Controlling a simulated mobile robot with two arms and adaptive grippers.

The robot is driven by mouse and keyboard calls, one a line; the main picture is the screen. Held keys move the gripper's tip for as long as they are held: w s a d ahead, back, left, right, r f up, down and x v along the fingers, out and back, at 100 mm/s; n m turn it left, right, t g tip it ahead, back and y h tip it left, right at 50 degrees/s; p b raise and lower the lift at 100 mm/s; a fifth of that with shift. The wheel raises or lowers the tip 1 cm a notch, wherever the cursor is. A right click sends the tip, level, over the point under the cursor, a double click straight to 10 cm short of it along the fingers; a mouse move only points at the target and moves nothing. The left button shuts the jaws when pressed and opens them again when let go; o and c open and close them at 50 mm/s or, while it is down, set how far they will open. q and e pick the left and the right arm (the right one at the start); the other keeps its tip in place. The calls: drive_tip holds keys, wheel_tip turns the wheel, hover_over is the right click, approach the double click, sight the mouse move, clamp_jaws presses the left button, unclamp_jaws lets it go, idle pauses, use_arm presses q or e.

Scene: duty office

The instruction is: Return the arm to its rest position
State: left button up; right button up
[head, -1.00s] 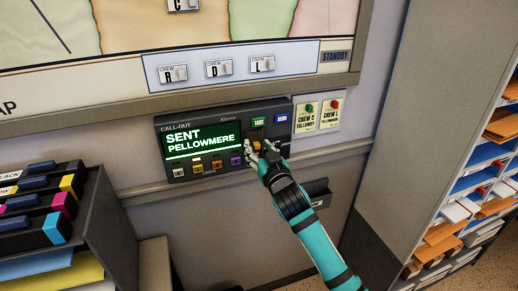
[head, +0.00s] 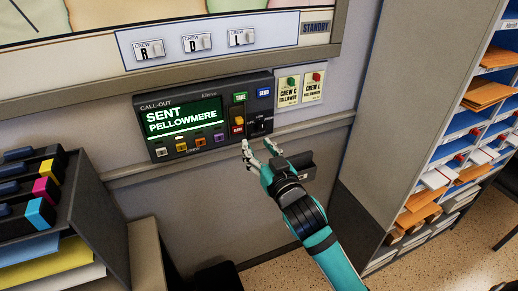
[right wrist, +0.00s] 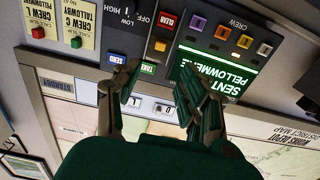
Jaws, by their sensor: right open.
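My right arm, teal and black, comes in from the lower right in the head view. Its gripper (head: 259,152) is open and empty, just below the right half of the call-out panel (head: 157,152). The panel's green screen (head: 183,122) reads "SENT PELLOWMERE". In the right wrist view the fingers (right wrist: 153,95) are spread apart before the panel, which shows upside down with its screen (right wrist: 215,75) and a red CLEAR button (right wrist: 167,20). No gap between fingers and panel can be judged there. My left gripper is not in view.
A shelf unit with orange envelopes (head: 487,92) stands at the right. Two crew cards (head: 300,89) hang beside the panel. A small dark holder (head: 302,165) is on the wall behind the arm.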

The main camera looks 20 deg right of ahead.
idle(0.4)
wheel_tip(320, 180, down, 20)
drive_tip(key=f+g, duration=0.1)
drive_tip(key=g, duration=0.3)
drive_tip(key=s+d+f+n+g, duration=0.15)
drive_tip(key=s+f, duration=0.35)
drive_tip(key=f, duration=0.6)
drive_tip(key=s+f+g, duration=0.3)
drive_tip(key=s+f, duration=0.2)
drive_tip(key=f, duration=0.7)
drive_tip(key=s+f+g, duration=0.4)
drive_tip(key=s+f, duration=0.9)
drive_tip(key=s, duration=0.1)
drive_tip(key=s+d+f+g, duration=0.1)
drive_tip(key=s+f, duration=0.3)
drive_tip(key=s, duration=0.8)
drive_tip(key=s+f+g, duration=0.3)
drive_tip(key=s+f, duration=0.2)
drive_tip(key=s, duration=0.7)
drive_tip(key=shift+s+d+h, duration=0.3)
drive_tip(key=shift+d, duration=0.05)
drive_tip(key=shift+n+g, duration=0.25)
drive_tip(key=shift+c, duration=0.2)
